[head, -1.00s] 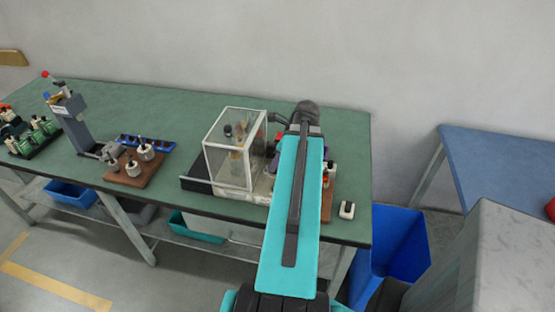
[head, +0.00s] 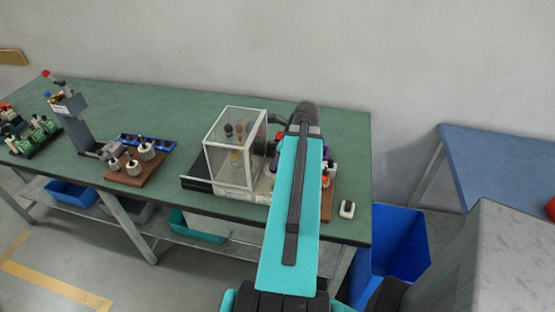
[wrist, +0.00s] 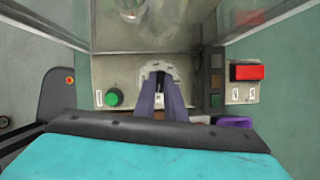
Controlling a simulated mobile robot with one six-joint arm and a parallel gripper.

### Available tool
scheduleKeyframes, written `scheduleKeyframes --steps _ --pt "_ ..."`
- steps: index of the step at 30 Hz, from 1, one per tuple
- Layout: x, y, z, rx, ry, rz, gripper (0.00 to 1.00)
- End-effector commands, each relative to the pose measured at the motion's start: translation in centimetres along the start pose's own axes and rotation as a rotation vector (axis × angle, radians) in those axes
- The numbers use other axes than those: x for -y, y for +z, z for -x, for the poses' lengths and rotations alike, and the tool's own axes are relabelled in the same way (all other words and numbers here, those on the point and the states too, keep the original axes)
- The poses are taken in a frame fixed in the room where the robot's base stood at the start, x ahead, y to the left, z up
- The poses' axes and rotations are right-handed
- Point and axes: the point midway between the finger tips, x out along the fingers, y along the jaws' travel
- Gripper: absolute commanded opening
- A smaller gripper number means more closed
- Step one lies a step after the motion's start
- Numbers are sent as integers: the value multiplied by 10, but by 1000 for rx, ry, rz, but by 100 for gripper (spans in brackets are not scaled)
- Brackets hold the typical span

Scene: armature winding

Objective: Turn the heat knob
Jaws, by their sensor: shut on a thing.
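The glass-sided machine (head: 236,150) stands on the green bench. In the wrist view its pale front panel (wrist: 128,76) faces me, with a green button (wrist: 114,97) left of my gripper (wrist: 160,74). The two purple fingers are close together at a pale round dial (wrist: 150,67) on the panel. They are shut on what looks like the heat knob, which is mostly hidden between the fingertips. In the head view my arm hides the gripper and the knob.
A red switch (wrist: 248,72) sits on a box right of the panel. A brown board with small parts (head: 327,197) and a small white-and-black block (head: 347,209) are at the bench's right end. Winding parts on a brown board (head: 135,170) stand left. A blue bin (head: 398,245) is below.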

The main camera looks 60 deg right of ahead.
Motion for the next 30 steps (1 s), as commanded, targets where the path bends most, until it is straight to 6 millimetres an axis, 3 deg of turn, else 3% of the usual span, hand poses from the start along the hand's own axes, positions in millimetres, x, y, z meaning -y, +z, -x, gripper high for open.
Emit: scheduleKeyframes --steps 11,30 --pt "6 2 3 2 46 136 0" --pt "12 6 1 1 248 632 0"
